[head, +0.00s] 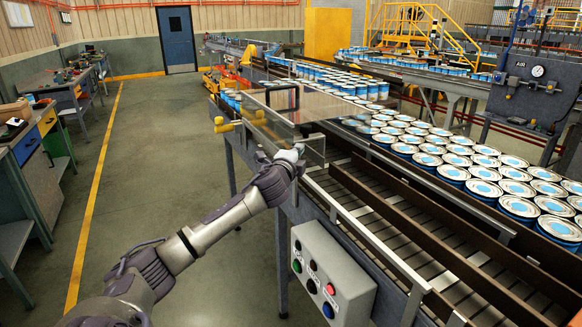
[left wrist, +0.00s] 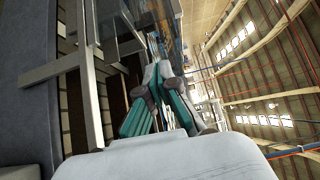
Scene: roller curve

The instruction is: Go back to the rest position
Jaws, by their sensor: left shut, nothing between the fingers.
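My left arm reaches in from the lower left of the head view. Its gripper (head: 294,154) is at the near side of the roller conveyor, close to a clear guard panel (head: 322,106). In the left wrist view the teal and grey fingers (left wrist: 160,82) are together with nothing between them. I cannot tell whether the gripper touches the panel or rail. My right gripper is not in view.
A control box (head: 332,276) with coloured buttons hangs on the conveyor's near side. Many blue-white cans (head: 474,187) stand on the conveyor. Workbenches (head: 38,160) line the left. The floor (head: 150,150) between them and the conveyor is clear.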

